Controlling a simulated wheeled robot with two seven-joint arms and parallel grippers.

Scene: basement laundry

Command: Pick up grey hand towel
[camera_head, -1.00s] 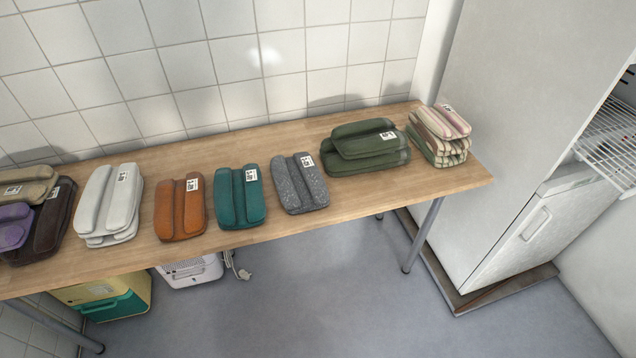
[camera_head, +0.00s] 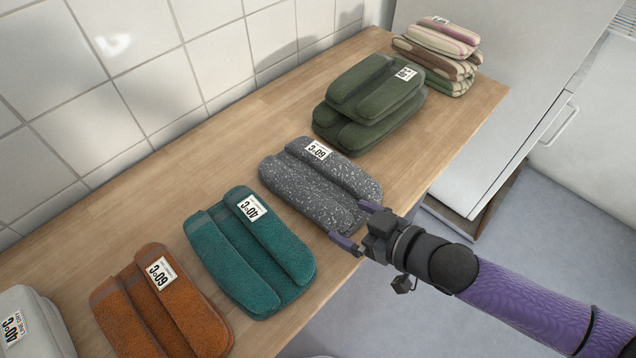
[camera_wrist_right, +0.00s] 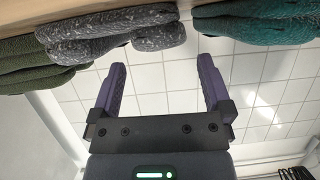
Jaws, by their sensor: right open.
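The grey hand towel (camera_head: 318,184) is speckled, folded and tagged 60°C. It lies on the wooden table between the teal towel and the dark green stack. My right gripper (camera_head: 352,224) is open at the towel's near right end, by the table's front edge. One finger appears to overlap the towel's end in the head view; contact cannot be told. In the right wrist view the grey towel (camera_wrist_right: 112,36) shows at the top, just beyond the spread purple fingers, with nothing between them. My left gripper is not in view.
The teal towel (camera_head: 249,252) lies close on the left, then an orange towel (camera_head: 160,305) and a white towel (camera_head: 35,325). The dark green stack (camera_head: 370,103) and a striped stack (camera_head: 437,52) stand to the right. The wooden table (camera_head: 215,160) is bare behind the towels.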

